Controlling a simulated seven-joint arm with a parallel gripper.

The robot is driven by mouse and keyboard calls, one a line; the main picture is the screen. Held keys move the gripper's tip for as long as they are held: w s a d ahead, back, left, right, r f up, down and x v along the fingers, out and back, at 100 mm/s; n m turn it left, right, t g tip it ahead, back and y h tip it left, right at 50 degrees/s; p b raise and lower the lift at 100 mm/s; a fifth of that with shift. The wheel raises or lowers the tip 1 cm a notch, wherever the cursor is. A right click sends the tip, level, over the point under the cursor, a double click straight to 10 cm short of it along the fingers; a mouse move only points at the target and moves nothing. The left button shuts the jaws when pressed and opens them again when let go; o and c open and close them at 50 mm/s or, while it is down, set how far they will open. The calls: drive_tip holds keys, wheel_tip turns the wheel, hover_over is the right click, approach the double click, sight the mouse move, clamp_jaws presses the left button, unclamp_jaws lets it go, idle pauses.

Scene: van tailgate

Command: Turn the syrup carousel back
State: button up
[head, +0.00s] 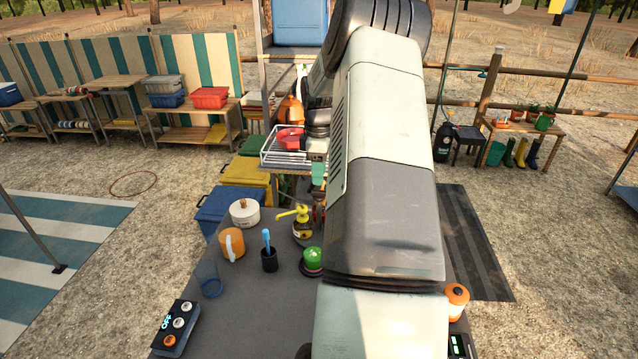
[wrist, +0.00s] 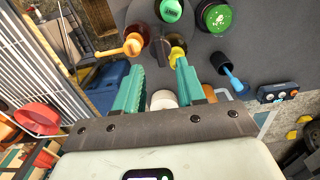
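The syrup carousel shows in the wrist view as a cluster of pump bottles around a dark middle (wrist: 155,42). An orange-pump bottle (wrist: 134,45) is on its left, a green-topped bottle (wrist: 171,10) above and a yellow-pump bottle (wrist: 177,48) at lower right. In the head view the yellow-pump bottle (head: 302,228) stands on the counter side of my arm, which hides most of the carousel. My gripper (wrist: 160,64) has its two teal fingers apart with nothing held between them. The fingertips are close to the bottles; contact cannot be told.
On the grey counter (head: 285,318) stand a white lidded pot (head: 244,213), an orange mug (head: 231,244), a dark cup with a blue utensil (head: 269,259), a green-lidded jar (head: 312,261) and a knob panel (head: 175,328). A wire rack (head: 283,152) and bins (head: 230,205) lie beyond.

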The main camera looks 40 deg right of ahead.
wheel_tip(320, 180, up, 6)
drive_tip(key=shift+f, duration=0.1)
idle(0.5)
drive_tip(key=s+a+r+m+h, duration=0.1)
drive_tip(key=s+a+r, duration=0.2)
drive_tip(key=a+r, duration=0.55)
drive_tip(key=s+a+r+h, duration=0.1)
drive_tip(key=s+a+r, duration=0.4)
drive_tip(key=a, duration=0.6)
drive_tip(key=s+a+r+m+t+y, duration=0.1)
drive_tip(key=s+a+r+m+t, duration=0.1)
drive_tip(key=s+a, duration=0.5)
drive_tip(key=s+a+r+m+t+y, duration=0.1)
drive_tip(key=s+a+m, duration=0.4)
drive_tip(key=s, duration=0.7)
drive_tip(key=a+r+t, duration=0.1)
drive_tip(key=a+t, duration=0.1)
drive_tip(key=shift+s+a+r+t, duration=0.2)
drive_tip(key=shift+s+r+t, duration=0.1)
drive_tip(key=shift+r, duration=0.1)
